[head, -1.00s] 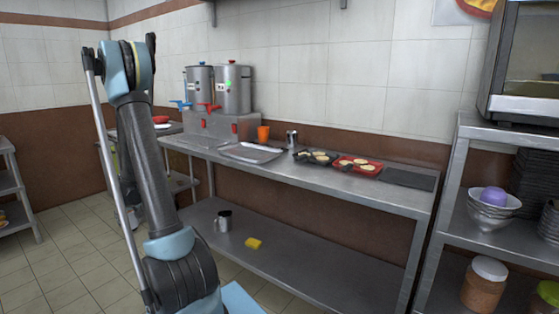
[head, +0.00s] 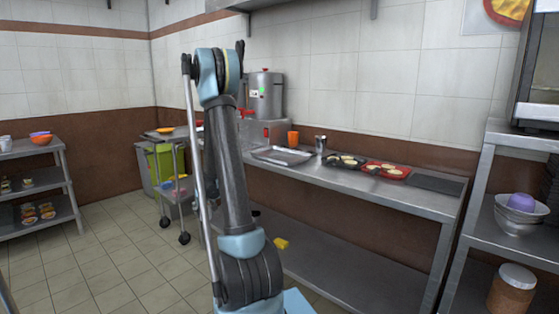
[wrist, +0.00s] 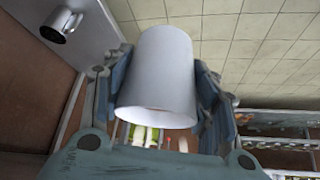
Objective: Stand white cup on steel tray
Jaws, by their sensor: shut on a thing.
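The white cup (wrist: 158,72) fills the middle of the wrist view, with its open rim toward the bottom of that picture. My gripper (wrist: 160,82) is shut on it, a finger on either side. The steel tray (head: 283,155) lies flat on the counter in the head view, left of the food pans, and looks empty. The cup and my gripper do not show in the head view; only my arm does, passing in front of the counter's left end.
An orange cup (head: 293,138) and a steel cup (head: 320,144) stand behind the tray. Pans of food (head: 384,170) sit to its right. A metal mug (wrist: 62,24) shows in the wrist view. Tiled floor (head: 125,240) is open at left.

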